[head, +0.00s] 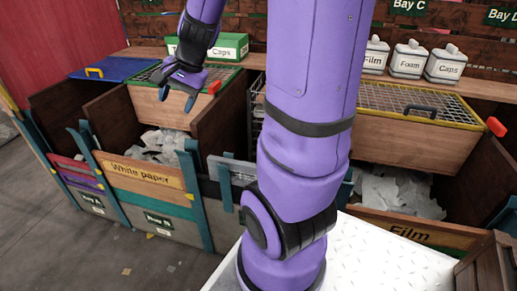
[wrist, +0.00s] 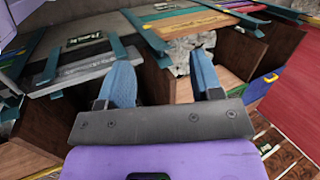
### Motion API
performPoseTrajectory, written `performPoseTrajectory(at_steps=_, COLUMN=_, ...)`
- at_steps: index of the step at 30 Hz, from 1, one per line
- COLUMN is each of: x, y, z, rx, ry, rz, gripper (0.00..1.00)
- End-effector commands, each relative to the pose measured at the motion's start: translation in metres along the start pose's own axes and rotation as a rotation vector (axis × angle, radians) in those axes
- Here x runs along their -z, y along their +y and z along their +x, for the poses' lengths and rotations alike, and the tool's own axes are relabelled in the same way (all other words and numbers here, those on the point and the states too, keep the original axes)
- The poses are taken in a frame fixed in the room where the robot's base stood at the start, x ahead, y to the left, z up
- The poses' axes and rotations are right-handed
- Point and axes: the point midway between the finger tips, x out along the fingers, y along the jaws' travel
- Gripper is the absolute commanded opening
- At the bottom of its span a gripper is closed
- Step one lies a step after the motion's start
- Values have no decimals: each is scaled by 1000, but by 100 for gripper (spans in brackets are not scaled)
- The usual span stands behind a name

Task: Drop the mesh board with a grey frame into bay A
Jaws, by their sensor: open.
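A grey wire mesh panel (head: 256,115) shows partly behind my arm in the head view, standing beside the middle bay; my arm hides most of it, so I cannot confirm its full frame. My gripper (head: 177,97) is open and empty, above the white paper bay at the front edge of a green-framed mesh board (head: 222,78). In the wrist view its two blue fingers (wrist: 160,65) are apart with nothing between them. A small green bay sign (head: 158,220) is on the front of the white paper bay. The sign on the left bay (head: 91,201) is too small to read surely.
A yellow-framed mesh board (head: 425,100) with a black handle lies at the right over the film bay. A blue lid (head: 112,68) lies at the left. White tubs (head: 408,60) stand on the shelf. Wooden dividers (head: 105,112) separate the bays.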

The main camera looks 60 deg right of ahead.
Motion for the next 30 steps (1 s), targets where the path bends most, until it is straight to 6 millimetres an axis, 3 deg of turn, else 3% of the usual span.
performPoseTrajectory(at_steps=3, x=43, y=18, z=26, rx=14, ry=-2, rz=232, gripper=60)
performPoseTrajectory(at_steps=8, x=98, y=53, z=58, rx=36, ry=8, rz=543, gripper=60)
performPoseTrajectory(at_steps=15, x=168, y=134, z=108, rx=54, ry=46, rz=1020, gripper=60)
performPoseTrajectory(at_steps=19, x=194, y=187, z=135, rx=57, ry=72, rz=1272, gripper=60)
performPoseTrajectory(at_steps=24, x=212, y=246, z=162, rx=53, ry=105, rz=1527, gripper=60)
performPoseTrajectory(at_steps=30, x=218, y=281, z=177, rx=48, ry=126, rz=1671, gripper=60)
